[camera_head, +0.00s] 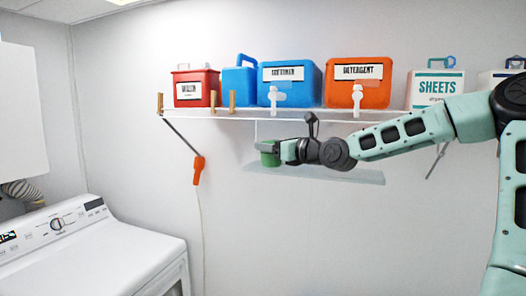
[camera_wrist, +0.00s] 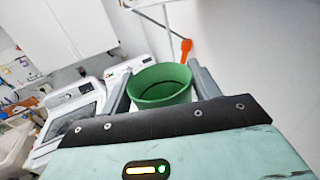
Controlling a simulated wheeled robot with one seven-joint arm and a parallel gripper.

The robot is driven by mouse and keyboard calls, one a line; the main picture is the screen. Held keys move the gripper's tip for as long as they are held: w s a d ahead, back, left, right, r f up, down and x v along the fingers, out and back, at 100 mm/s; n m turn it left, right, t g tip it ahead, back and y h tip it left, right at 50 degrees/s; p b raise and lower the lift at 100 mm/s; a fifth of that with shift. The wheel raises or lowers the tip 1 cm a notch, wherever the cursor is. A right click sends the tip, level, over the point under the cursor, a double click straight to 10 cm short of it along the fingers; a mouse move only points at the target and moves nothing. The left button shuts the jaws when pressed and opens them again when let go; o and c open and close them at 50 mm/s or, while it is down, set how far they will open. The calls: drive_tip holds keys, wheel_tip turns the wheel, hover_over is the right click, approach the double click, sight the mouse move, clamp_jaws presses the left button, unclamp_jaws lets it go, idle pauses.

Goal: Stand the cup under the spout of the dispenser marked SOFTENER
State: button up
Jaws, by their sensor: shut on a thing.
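The green cup (camera_wrist: 160,86) is between the two fingers of my gripper (camera_wrist: 158,88) in the wrist view, with its open rim facing up. In the head view my gripper (camera_head: 284,151) holds the cup (camera_head: 269,156) below the wall shelf, over a lower pale ledge. The blue dispenser marked SOFTENER (camera_head: 302,84) stands on the shelf, its white spout (camera_head: 277,96) hanging at the front edge. The cup is below this spout and slightly left of it. I cannot tell whether the cup's base touches the ledge.
The lower ledge (camera_head: 345,177) extends right under the shelf (camera_head: 235,114). An orange DETERGENT dispenser (camera_head: 358,83) with its own white spout stands to the right. A red box (camera_head: 195,88) stands left. An orange-handled thing (camera_head: 198,169) hangs on the wall above a white washer (camera_head: 95,255).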

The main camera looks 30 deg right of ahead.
drive_tip(key=shift+s+d+f, duration=0.15)
drive_tip(key=shift+d+f, duration=0.05)
drive_tip(key=shift+f, duration=0.2)
drive_tip(key=shift+r, duration=0.15)
drive_tip(key=o, duration=0.9)
drive_tip(key=shift+o, duration=0.2)
drive_tip(key=shift+s, duration=0.1)
drive_tip(key=b+v, duration=0.3)
drive_tip(key=v, duration=0.7)
drive_tip(key=shift+s+d, duration=0.1)
drive_tip(key=shift+s, duration=0.3)
drive_tip(key=shift+s+b, duration=0.3)
drive_tip(key=shift+s, duration=0.2)
